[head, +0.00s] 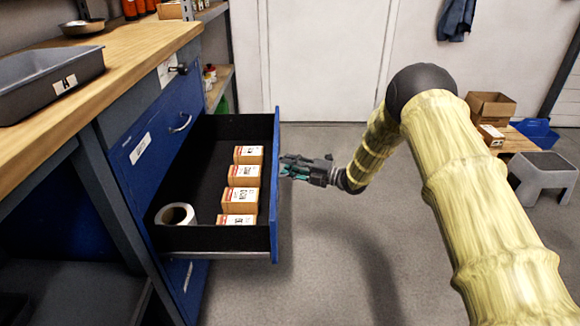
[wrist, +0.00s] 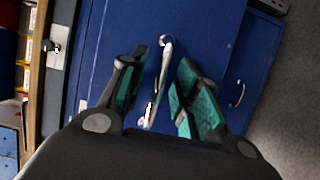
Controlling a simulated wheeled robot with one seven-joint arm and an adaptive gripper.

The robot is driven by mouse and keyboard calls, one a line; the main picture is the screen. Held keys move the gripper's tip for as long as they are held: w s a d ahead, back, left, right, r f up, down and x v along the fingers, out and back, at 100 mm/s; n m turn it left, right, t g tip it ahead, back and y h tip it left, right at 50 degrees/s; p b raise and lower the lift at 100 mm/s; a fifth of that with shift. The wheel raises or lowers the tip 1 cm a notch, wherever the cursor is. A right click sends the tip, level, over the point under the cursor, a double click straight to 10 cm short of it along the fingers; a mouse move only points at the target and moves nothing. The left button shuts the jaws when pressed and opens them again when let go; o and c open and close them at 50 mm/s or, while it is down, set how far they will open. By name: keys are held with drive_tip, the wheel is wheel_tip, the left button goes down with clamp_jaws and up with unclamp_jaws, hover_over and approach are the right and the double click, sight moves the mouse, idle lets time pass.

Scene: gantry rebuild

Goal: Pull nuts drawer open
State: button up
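A blue drawer stands pulled well out from the cabinet under the bench; its front (head: 275,190) is seen edge-on in the head view. In the wrist view that blue front (wrist: 215,30) fills the middle, with a silver bar handle (wrist: 165,65) on it. My gripper (head: 288,166) is at the outer side of the drawer front. In the wrist view my gripper (wrist: 162,65) has its green-padded fingers apart, one on each side of the handle, with gaps visible. The drawer holds several small orange-and-white boxes (head: 240,197) and a white roll (head: 175,214). I cannot read its label.
A closed blue drawer (head: 165,140) with a handle and label sits above; another handle (head: 187,276) shows below. A grey tray (head: 45,78) stands on the wooden bench (head: 130,48). Open floor (head: 330,260) lies right of the drawer; a grey step stool (head: 543,172) is farther right.

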drive_tip(key=shift+d, duration=0.1)
drive_tip(key=v, duration=1.2)
drive_tip(key=s+d+f+m+t+h, duration=0.1)
drive_tip(key=s+f+m+h, duration=0.5)
drive_tip(key=s+f+m, duration=0.55)
drive_tip(key=s+d+f+m+t+h, duration=0.1)
drive_tip(key=s+f+m+h, duration=0.4)
drive_tip(key=s+f+m, duration=0.65)
drive_tip(key=s+d+f+m+g+h, duration=0.2)
drive_tip(key=s+m+g, duration=0.1)
drive_tip(key=s, duration=0.9)
drive_tip(key=s+d+f+m+g+h, duration=0.1)
drive_tip(key=s+f+m+g+h, duration=0.15)
drive_tip(key=s, duration=0.85)
drive_tip(key=s+d+f+m+g+h, duration=0.1)
drive_tip(key=s+d+f+m+g, duration=0.2)
drive_tip(key=s, duration=0.9)
wheel_tip(320, 180, up, 37)
drive_tip(key=a+p, duration=0.1)
drive_tip(key=p, duration=3.5)
drive_tip(key=shift+g, duration=0.45)
drive_tip(key=shift+a+f, duration=0.1)
drive_tip(key=shift+a, duration=0.1)
